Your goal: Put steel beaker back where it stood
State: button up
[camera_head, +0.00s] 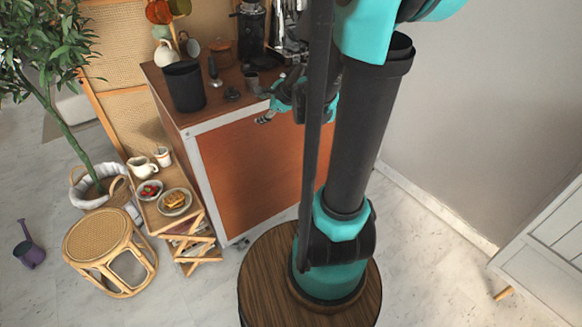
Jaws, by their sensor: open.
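A small grey metal cup, which looks like the steel beaker (252,82), stands upright on the brown top of the coffee cart (215,112), near its right part. My gripper (266,108) is open, at the cart's front edge, just right of and nearer than the beaker. No object shows between its fingers. My arm crosses the right part of the cart and hides what is behind it.
A tall black bin (185,88) stands at the cart's left, with a tamper-like tool (214,72) and a small dark round item (232,94) beside it. A coffee grinder (250,35) stands behind. Left are a snack stand (150,208) and a rattan stool (100,235).

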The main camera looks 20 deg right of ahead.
jog(key=s+d+f+n+g+h, duration=0.1)
jog(key=s+f+n, duration=0.4)
jog(key=s+n, duration=0.5)
jog(key=s+d+f+n+g+h, duration=0.2)
jog(key=s+f+n, duration=0.3)
jog(key=s+n, duration=0.5)
jog(key=shift+s+d+n+g+h, duration=0.2)
jog(key=shift+s+n+g+h, duration=0.2)
jog(key=shift+s+g+h, duration=0.6)
